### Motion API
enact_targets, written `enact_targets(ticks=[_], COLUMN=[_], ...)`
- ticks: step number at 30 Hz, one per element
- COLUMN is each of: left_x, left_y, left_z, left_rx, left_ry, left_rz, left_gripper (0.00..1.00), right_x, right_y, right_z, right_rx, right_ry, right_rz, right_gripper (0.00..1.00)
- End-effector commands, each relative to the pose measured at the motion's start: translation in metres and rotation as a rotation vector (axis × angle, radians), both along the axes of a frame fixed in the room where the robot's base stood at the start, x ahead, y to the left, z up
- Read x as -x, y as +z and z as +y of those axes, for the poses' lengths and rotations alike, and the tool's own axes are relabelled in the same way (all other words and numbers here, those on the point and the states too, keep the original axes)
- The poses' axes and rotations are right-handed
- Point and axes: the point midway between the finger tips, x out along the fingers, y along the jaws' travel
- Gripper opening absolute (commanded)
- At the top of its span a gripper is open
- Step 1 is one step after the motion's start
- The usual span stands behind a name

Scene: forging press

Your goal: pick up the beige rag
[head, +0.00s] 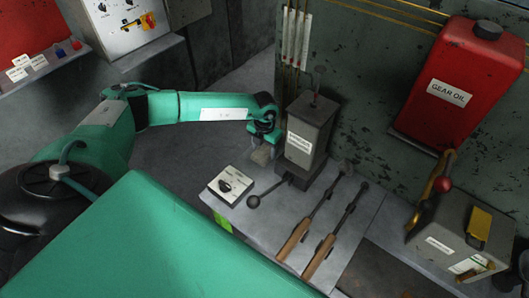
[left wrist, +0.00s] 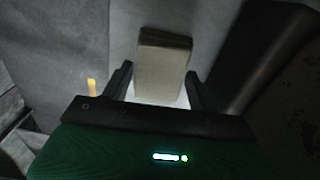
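The beige rag (left wrist: 163,65) is a folded, boxy piece in the left wrist view, lying between the two fingers of my left gripper (left wrist: 160,88). The fingers stand apart, with a visible gap on each side of the rag. In the head view the left gripper (head: 262,148) is at the back left of the grey bench, beside a dark upright box. My right gripper is not in view.
The dark box (head: 305,140) stands close to the right of the left gripper. A small white switch box (head: 230,186), a ball-ended lever (head: 254,202) and two wooden-handled tools (head: 293,240) are nearer. A red gear oil can (head: 450,85) is at the right.

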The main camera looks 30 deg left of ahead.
Motion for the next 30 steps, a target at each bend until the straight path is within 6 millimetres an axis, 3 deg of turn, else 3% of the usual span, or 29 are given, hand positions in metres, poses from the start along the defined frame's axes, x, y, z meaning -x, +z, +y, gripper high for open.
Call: enact_targets(ticks=[11, 17, 23, 30], left_x=[0.000, -0.001, -0.002, -0.001], left_y=[0.002, 0.017, 0.063, 0.134], left_z=[0.000, 0.001, 0.000, 0.000], left_rx=[0.000, 0.000, 0.001, 0.000], left_ry=[0.000, 0.000, -0.001, 0.000], left_rz=[-0.001, -0.002, -0.008, -0.006], left_gripper=[0.37, 0.37, 0.37, 0.37], right_x=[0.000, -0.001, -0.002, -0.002], right_y=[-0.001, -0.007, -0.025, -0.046], right_z=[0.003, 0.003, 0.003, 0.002], right_rx=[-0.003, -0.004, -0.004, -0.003], right_ry=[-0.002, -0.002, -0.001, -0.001], right_rz=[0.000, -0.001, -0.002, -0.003], right_gripper=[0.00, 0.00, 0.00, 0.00])
